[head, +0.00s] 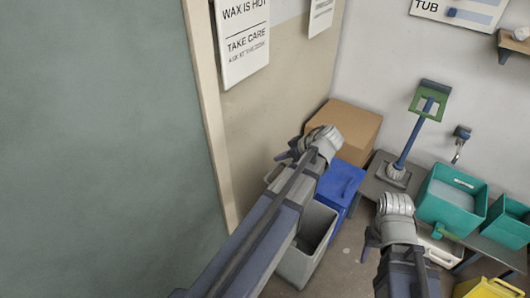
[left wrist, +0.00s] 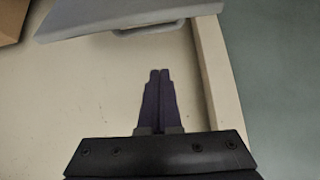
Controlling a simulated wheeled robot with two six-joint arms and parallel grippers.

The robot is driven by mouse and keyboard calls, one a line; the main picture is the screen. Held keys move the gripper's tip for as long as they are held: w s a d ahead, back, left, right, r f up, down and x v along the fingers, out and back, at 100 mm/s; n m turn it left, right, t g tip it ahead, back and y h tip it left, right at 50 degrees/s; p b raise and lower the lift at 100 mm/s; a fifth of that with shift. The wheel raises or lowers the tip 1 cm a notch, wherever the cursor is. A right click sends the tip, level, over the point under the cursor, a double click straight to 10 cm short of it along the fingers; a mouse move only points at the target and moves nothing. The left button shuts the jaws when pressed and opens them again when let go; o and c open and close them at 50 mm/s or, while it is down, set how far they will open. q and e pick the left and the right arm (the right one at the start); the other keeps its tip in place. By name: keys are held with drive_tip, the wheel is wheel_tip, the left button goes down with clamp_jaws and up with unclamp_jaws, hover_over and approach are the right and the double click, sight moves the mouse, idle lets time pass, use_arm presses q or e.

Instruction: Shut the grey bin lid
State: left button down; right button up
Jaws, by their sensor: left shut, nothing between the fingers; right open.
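The grey bin (head: 308,248) stands on the floor below my left arm, and its dark inside shows, so it is open. Its grey lid (left wrist: 125,18) shows at the top of the left wrist view, with a handle on its edge; in the head view my arm mostly hides it. My left gripper (head: 286,155) is by the wall above the bin. In the left wrist view its fingers (left wrist: 158,85) are shut and empty, apart from the lid. My right gripper (head: 370,244) is open and empty, right of the bin.
A blue bin (head: 341,186) stands directly beside the grey one, with a cardboard box (head: 345,128) behind. A low bench (head: 376,181) at the right carries teal tubs (head: 453,200) and a blue-handled tool (head: 409,140). A yellow container (head: 488,289) is at bottom right. The door frame is left.

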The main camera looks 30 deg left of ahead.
sight(275, 183)
use_arm(q)
drive_tip(key=shift+w+a+r, duration=0.1)
drive_tip(key=shift+w+a, duration=0.2)
drive_tip(key=shift+a, duration=0.35)
use_arm(e)
drive_tip(key=shift+w+a, duration=0.2)
drive_tip(key=shift+a, duration=0.05)
use_arm(q)
drive_tip(key=a+f+b, duration=0.1)
drive_tip(key=f+b, duration=0.2)
drive_tip(key=a+f+b, duration=0.1)
drive_tip(key=f+b, duration=0.1)
drive_tip(key=b, duration=0.1)
drive_tip(key=a+f+b, duration=0.1)
drive_tip(key=f+b, duration=0.2)
drive_tip(key=shift+w+a+f, duration=0.15)
drive_tip(key=shift+a+f, duration=0.1)
drive_tip(key=shift+f, duration=0.05)
drive_tip(key=shift+d, duration=0.2)
use_arm(e)
wheel_tip(275, 183, down, 9)
drive_tip(key=shift+r, duration=0.15)
